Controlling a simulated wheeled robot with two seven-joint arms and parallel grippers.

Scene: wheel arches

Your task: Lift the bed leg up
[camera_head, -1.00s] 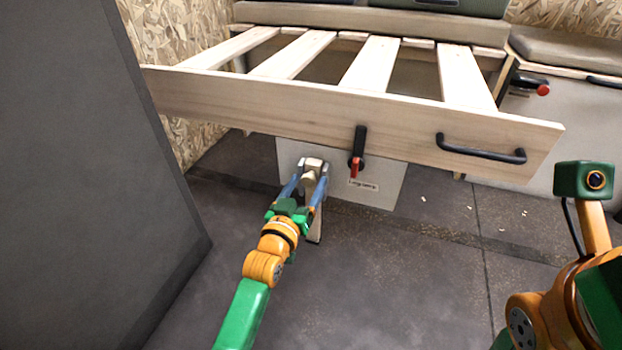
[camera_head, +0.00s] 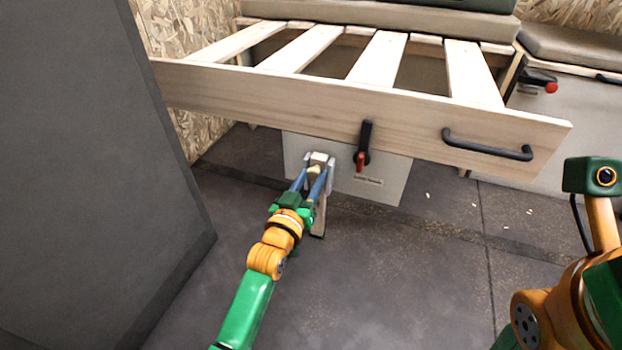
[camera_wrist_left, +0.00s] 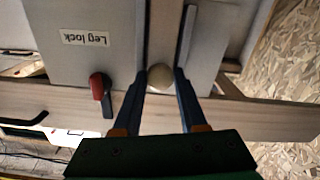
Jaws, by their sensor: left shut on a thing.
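The bed leg (camera_head: 320,214) is a narrow wooden post below the bed's front board, close to upright, with its lower end near the floor. In the left wrist view the leg (camera_wrist_left: 164,32) runs up between my fingers, with a round pale knob (camera_wrist_left: 161,77) at their tips. My left gripper (camera_head: 318,166) is shut on the leg at this knob, just under the board; it also shows in the left wrist view (camera_wrist_left: 160,84). Its fingers hide part of the leg. My right arm shows at the right edge, but its gripper is out of view.
The slatted bed's wooden front board (camera_head: 260,108) carries a black handle (camera_head: 487,150) and a red-and-black lock lever (camera_head: 363,147). A pale panel labelled "Leg lock" (camera_head: 385,192) is behind the leg. A dark grey cabinet (camera_head: 90,180) stands left. Floor in front is open.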

